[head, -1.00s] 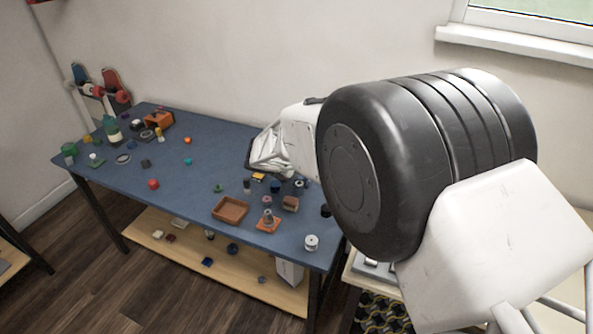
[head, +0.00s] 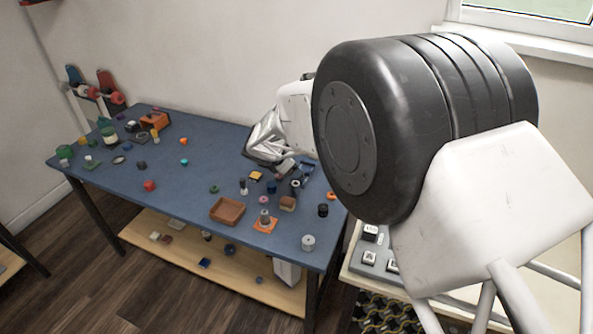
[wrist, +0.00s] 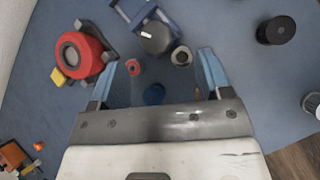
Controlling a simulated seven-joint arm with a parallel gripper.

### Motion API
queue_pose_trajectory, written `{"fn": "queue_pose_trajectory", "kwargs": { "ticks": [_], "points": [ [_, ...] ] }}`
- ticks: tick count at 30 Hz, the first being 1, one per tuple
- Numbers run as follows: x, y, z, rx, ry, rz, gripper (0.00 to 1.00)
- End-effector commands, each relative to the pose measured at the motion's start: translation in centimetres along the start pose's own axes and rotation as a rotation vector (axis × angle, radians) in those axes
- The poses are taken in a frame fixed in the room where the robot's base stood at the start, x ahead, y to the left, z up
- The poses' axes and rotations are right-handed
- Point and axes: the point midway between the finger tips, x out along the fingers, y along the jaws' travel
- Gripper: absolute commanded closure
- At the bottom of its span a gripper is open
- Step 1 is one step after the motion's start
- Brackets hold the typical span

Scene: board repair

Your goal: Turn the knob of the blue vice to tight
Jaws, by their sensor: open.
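The blue vice (wrist: 146,14) is at the top of the wrist view, cut off by the picture edge. Its dark round knob (wrist: 155,39) carries a short white mark on top. In the head view the blue vice (head: 307,167) shows partly, beside my arm. My gripper (wrist: 158,72) is open, with its two blue fingers spread and nothing between their tips. The knob lies just beyond the fingertips, between their lines, and no contact shows. In the head view my gripper (head: 270,160) is over the back right part of the blue table.
A red round part (wrist: 82,53) sits left of the knob, close to the left finger. A small grey ring part (wrist: 181,56) is near the right finger. A black spool (wrist: 276,30) stands farther right. A brown tray (head: 227,210) lies near the table's front edge.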

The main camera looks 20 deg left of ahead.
Motion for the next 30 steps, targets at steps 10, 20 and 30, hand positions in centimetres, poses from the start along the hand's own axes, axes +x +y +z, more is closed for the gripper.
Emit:
{"fn": "queue_pose_trajectory", "kwargs": {
  "ticks": [10,20,30],
  "points": [
    [1.0,0.1,2.2,0.635,0.169,-0.201,0.28],
    [1.4,0.9,3.6,1.248,0.284,-0.457,0.28],
    [1.4,2.1,4.5,1.647,0.331,-0.669,0.28]
  ]
}}
